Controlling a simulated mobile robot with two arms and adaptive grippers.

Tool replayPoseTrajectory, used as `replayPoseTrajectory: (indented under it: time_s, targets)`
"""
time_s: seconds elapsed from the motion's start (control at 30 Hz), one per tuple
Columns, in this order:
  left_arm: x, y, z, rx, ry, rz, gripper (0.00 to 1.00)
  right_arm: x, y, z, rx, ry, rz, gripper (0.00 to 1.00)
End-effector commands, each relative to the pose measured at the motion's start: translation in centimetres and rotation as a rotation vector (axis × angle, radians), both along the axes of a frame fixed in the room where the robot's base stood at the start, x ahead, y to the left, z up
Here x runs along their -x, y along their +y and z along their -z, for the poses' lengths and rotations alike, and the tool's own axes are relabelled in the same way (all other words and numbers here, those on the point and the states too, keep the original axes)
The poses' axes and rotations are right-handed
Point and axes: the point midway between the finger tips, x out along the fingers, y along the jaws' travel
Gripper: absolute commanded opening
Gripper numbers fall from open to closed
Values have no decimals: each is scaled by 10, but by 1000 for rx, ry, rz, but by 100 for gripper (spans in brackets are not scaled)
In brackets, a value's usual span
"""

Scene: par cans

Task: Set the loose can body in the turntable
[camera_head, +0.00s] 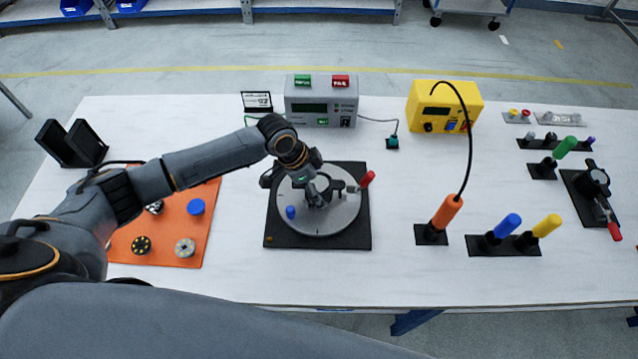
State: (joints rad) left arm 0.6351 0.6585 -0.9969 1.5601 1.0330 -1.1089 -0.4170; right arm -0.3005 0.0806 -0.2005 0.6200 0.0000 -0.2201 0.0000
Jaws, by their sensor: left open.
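The turntable (335,222) is a grey disc on a black square base in the middle of the table. A small blue knob (290,212) and a red-handled clamp (367,179) are on it. My left gripper (316,200) is open, pointing down over the middle of the disc. The gripper and wrist cover the disc's centre, so I cannot tell whether a can body stands between the fingers. I cannot make out the loose can body for certain anywhere. My right gripper is not in view.
An orange mat (165,248) at the left holds a blue cap (196,207) and several small round parts, partly behind my left arm. A grey tester (320,105) and yellow station (445,105) stand behind. An orange-handled tool (447,211) and other stands occupy the right.

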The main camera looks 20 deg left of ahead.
Motion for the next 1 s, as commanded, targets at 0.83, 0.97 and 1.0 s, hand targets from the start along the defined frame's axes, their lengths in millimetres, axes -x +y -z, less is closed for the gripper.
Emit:
replayPoseTrajectory:
  time_s: [0.83,0.97,1.0]
  targets:
    - [16,33,-88,-3,-3,1,100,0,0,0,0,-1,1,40]
    - [19,38,-103,0,-1,0,100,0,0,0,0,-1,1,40]
    - [20,40,-106,-1,0,0,100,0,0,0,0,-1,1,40]
